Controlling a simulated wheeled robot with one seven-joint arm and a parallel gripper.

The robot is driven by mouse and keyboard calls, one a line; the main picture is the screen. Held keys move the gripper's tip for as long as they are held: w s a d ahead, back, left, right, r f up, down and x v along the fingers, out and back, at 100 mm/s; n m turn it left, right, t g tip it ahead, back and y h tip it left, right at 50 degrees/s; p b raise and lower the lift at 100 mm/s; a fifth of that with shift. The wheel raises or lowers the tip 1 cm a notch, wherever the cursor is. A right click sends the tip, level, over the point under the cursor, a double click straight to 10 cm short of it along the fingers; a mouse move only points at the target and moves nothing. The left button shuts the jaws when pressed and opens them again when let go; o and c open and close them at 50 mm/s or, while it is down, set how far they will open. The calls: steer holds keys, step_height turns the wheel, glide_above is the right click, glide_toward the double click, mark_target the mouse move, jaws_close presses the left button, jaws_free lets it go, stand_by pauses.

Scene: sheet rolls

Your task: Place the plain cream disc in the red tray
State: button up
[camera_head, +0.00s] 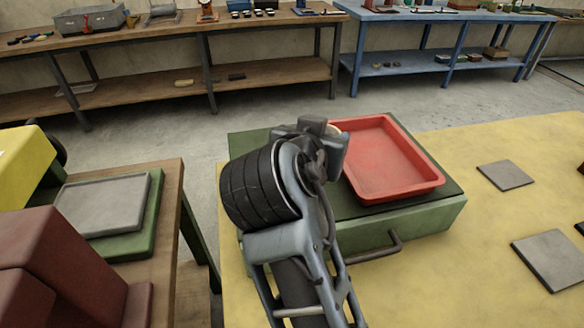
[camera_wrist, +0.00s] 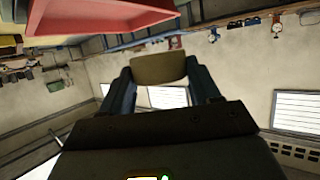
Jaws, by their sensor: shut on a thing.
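The plain cream disc (camera_wrist: 158,68) is held between the two fingers of my gripper (camera_wrist: 160,82) in the wrist view. In the head view only a small pale edge of the disc (camera_head: 334,130) shows behind my gripper (camera_head: 326,138). The red tray (camera_head: 385,160) is empty and lies on the green box, just right of my gripper. In the wrist view part of the tray (camera_wrist: 100,18) shows at the upper left, apart from the disc. My arm hides part of the tray's left side.
The green box (camera_head: 430,218) with a front handle stands on a yellow table (camera_head: 440,280). Grey square plates (camera_head: 505,175) lie to the right. Benches stand behind.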

steer(key=s+a+f, duration=0.1)
steer(key=a+f, duration=0.1)
steer(key=a, duration=0.1)
steer(key=s+a+f+p, duration=0.1)
steer(key=a+f, duration=0.1)
steer(key=a, duration=0.2)
steer(key=s+a+f, duration=0.1)
steer(key=a+f, duration=0.2)
steer(key=a, duration=0.1)
steer(key=shift+s+p, duration=0.3)
steer(key=shift+s, duration=0.05)
steer(key=shift+f+p, duration=0.35)
steer(key=shift+f, duration=1.6)
steer(key=shift+f, duration=0.2)
steer(key=o, duration=0.9)
steer(key=shift+r, duration=0.1)
steer(key=shift+r, duration=0.1)
